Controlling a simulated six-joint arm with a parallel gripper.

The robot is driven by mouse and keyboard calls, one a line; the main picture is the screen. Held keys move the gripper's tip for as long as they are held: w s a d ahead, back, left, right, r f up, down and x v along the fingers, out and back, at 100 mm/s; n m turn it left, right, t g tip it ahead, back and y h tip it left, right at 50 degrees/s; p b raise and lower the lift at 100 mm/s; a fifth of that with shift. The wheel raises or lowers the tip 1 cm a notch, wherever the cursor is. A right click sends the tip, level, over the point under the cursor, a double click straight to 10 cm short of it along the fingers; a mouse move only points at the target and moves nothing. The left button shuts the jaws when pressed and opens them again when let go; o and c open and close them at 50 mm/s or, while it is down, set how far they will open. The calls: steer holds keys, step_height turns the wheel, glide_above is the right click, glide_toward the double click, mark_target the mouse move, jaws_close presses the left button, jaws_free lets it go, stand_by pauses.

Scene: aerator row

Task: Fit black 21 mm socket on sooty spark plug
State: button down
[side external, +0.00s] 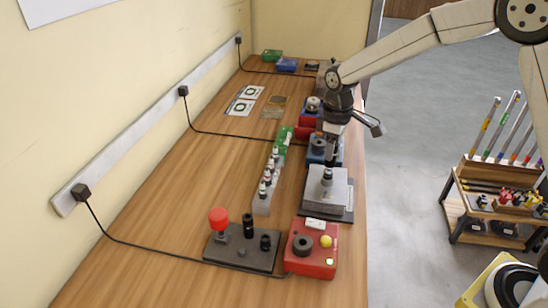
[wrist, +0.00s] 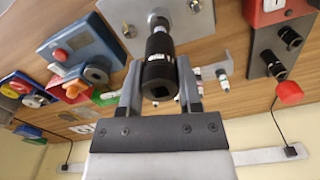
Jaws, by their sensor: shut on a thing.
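My gripper (wrist: 158,82) is shut on a black socket (wrist: 157,64), with one finger on each side of it. The socket's square drive hole faces the wrist camera, and a pale label shows on its side. Beyond its far end, a dark plug (wrist: 158,20) stands at the light metal block (wrist: 192,18). In the side external view, my gripper (side external: 331,142) is above the grey block (side external: 338,193), with the dark plug (side external: 327,175) upright on top. The socket looks roughly in line with the plug. I cannot tell whether they touch.
A dark stand (side external: 225,248) with a red knob and black sockets is at the front, beside a red box (side external: 312,260) with buttons. A white rack (side external: 262,203) of small plugs is left of the block. Blue and red units stand behind.

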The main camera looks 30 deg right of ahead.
steer(key=shift+f, duration=1.95)
steer(key=shift+c, duration=1)
jaws_free()
steer(key=shift+r, duration=0.15)
steer(key=shift+r, duration=3.4)
